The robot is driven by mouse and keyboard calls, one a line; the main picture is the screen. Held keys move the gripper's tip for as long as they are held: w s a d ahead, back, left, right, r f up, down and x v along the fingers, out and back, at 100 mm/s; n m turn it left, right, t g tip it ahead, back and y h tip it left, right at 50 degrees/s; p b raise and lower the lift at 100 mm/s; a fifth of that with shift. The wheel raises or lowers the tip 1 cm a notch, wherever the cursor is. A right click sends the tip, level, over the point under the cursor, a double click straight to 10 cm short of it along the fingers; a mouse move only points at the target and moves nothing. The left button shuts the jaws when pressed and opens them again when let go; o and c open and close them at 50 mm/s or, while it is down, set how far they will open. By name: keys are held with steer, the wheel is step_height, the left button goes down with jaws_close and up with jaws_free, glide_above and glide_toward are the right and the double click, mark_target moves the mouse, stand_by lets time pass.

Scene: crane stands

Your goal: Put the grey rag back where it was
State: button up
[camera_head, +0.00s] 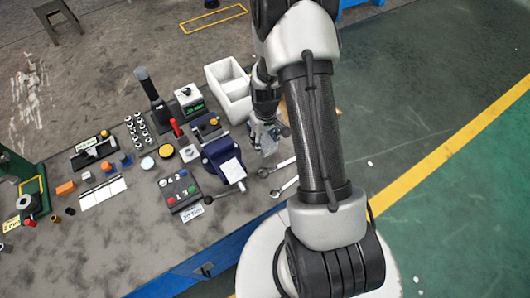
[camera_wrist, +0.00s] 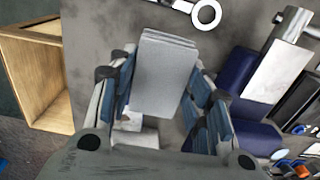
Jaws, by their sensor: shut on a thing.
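The grey rag (camera_wrist: 165,78) is a folded, layered light-grey block in the wrist view. It sits between the two blue-padded fingers of my gripper (camera_wrist: 163,100), which is shut on it. The rag's far end sticks out past the fingertips, above the grey bench top. Whether it touches the bench cannot be told. In the head view my gripper (camera_head: 266,138) is just right of the dark blue vise (camera_head: 215,152), near the bench's right end. The rag is hard to make out there among the fingers.
A wooden box (camera_wrist: 38,75) is at the wrist view's left. Several small parts crowd the bench's left.

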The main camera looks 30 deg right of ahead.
steer(key=shift+f+b, duration=0.85)
steer(key=shift+f, duration=2.25)
steer(key=shift+f, duration=0.25)
steer(key=o, duration=1)
steer(key=shift+r, duration=0.1)
steer(key=shift+r, duration=0.1)
